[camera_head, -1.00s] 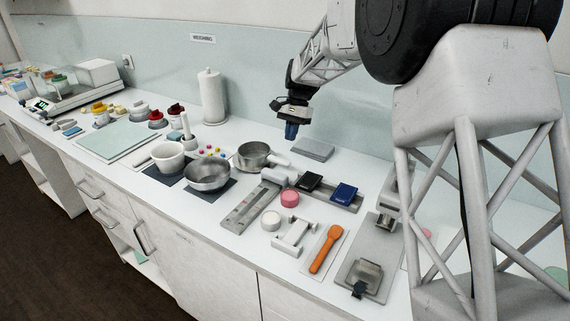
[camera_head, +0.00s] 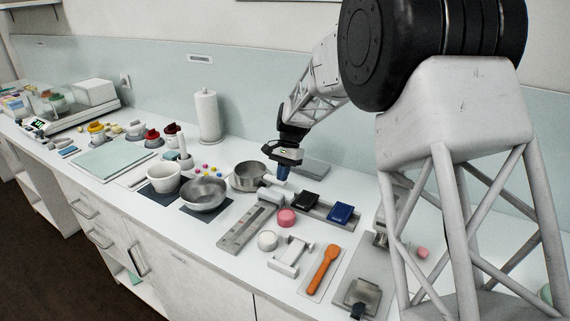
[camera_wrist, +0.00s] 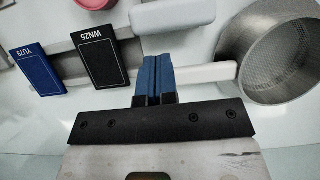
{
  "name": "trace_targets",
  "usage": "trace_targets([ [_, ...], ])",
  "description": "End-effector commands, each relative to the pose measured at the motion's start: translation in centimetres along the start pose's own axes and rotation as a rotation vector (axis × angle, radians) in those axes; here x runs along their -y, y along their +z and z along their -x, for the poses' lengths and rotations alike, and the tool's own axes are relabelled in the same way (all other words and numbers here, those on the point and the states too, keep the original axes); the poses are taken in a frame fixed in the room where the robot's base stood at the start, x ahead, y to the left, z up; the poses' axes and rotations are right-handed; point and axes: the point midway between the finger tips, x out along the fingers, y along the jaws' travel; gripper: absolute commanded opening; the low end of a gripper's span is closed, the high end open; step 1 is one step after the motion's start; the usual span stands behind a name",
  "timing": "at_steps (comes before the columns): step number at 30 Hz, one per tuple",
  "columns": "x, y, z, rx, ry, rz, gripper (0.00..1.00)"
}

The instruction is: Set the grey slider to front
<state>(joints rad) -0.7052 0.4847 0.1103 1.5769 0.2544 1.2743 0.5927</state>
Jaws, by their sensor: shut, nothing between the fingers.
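The grey slider is a pale block (camera_head: 272,195) at the back end of a grey rail (camera_head: 240,235) that runs toward the counter's front edge. A pale rounded block (camera_wrist: 172,14) at the top of the wrist view looks like the same slider. My gripper (camera_head: 283,174) has blue fingers pressed together, with nothing between them. It points down behind the slider block, over the steel pan's handle in the picture. In the wrist view my fingertips (camera_wrist: 156,60) overlap the handle and are apart from the block. Whether they touch the handle I cannot tell.
The steel pan (camera_head: 249,177) stands left of my gripper, its pale handle (camera_wrist: 207,74) reaching under the fingers. A black block (camera_head: 304,200) and a blue block (camera_head: 341,213) lie to the right. A pink round piece (camera_head: 287,217) sits right of the rail.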

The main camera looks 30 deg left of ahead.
Motion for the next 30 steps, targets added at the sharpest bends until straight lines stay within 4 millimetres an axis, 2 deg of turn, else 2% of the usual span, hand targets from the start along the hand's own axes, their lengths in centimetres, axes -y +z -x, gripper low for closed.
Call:
trace_targets([
  [3, 0.0, 0.0, -1.4, 0.001, 0.001, 0.000, 0.00],
  [9, 0.0, 0.0, -2.7, 0.001, 0.000, -0.001, 0.00],
  [23, 0.0, 0.0, -3.0, 0.000, 0.000, -0.001, 0.00],
  [30, 0.0, 0.8, -3.3, 0.000, 0.000, 0.000, 0.00],
])
